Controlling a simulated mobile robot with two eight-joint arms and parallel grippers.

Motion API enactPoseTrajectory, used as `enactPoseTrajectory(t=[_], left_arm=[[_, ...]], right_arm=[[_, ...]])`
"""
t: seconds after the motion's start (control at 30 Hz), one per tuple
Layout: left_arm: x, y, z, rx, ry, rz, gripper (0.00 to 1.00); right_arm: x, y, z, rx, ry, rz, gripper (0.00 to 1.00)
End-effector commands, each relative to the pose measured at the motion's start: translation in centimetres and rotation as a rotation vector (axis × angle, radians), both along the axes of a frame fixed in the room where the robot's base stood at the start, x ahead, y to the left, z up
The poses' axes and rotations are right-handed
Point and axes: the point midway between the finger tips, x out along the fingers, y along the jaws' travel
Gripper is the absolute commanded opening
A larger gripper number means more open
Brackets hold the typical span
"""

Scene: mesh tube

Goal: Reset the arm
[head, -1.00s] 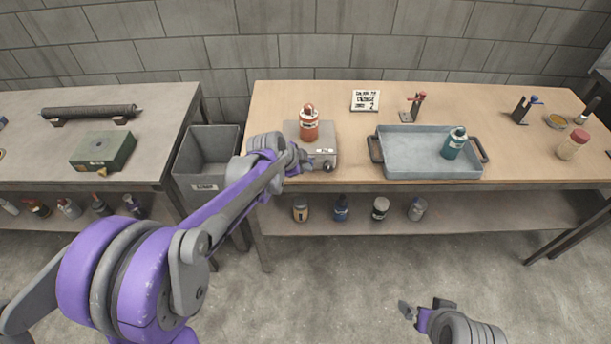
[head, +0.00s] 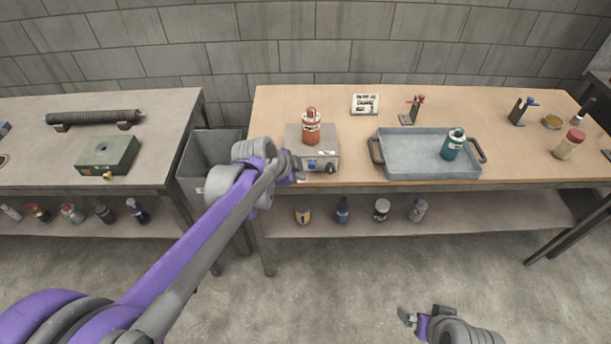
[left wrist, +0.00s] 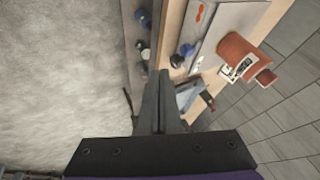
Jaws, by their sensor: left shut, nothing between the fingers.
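My left gripper (head: 299,167) reaches in from the left to the front left corner of the grey hot-plate-like box (head: 328,162). In the left wrist view its fingers (left wrist: 163,103) are shut together with nothing between them. The orange bottle (head: 311,128) stands upright on the box, and it also shows large in the left wrist view (left wrist: 237,55). I cannot tell whether the fingertips touch the box's front. My right gripper (head: 421,319) is low in the head view, in front of the table and away from everything; its jaw opening is unclear.
A grey tray (head: 405,152) holding a teal bottle (head: 453,146) sits right of the box. A sign (head: 365,103) and a red-topped stand (head: 412,112) are behind. A grey bin (head: 205,150) stands between the tables, near my left arm. Several bottles line the lower shelf (head: 470,208).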

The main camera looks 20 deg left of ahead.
Motion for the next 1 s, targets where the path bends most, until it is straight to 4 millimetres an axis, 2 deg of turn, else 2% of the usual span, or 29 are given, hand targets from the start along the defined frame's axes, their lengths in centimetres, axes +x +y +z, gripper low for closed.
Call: enactPoseTrajectory(t=[0.1,0.2,0.47,0.57,0.67,0.77,0.9,1.0], left_arm=[[-1.0,0.5,1.5,0.001,0.000,0.000,0.00],[-1.5,0.7,2.1,0.001,0.000,0.000,0.00],[-1.9,0.7,2.4,-0.002,0.002,0.003,0.00],[-3.2,0.5,2.6,-0.020,0.022,0.047,0.00],[-6.3,0.2,2.7,-0.068,0.069,0.161,0.00],[-11.0,0.1,2.5,-0.135,0.134,0.340,0.00],[-17.5,0.3,1.3,-0.231,0.204,0.621,0.00],[-21.2,0.7,0.0,-0.289,0.231,0.798,0.00]], right_arm=[[0.0,0.0,0.2,0.000,-0.001,0.000,1.00],[0.0,0.0,0.2,0.000,-0.001,0.000,1.00],[0.0,0.0,0.3,0.000,-0.001,0.000,1.00],[0.1,0.0,0.4,0.000,-0.002,0.000,1.00],[0.2,0.0,0.7,0.000,-0.004,0.000,1.00],[0.3,0.0,1.2,0.000,-0.006,0.000,1.00],[0.5,0.0,1.8,0.000,-0.009,0.000,1.00],[0.6,0.0,2.2,0.000,-0.011,0.000,1.00]])
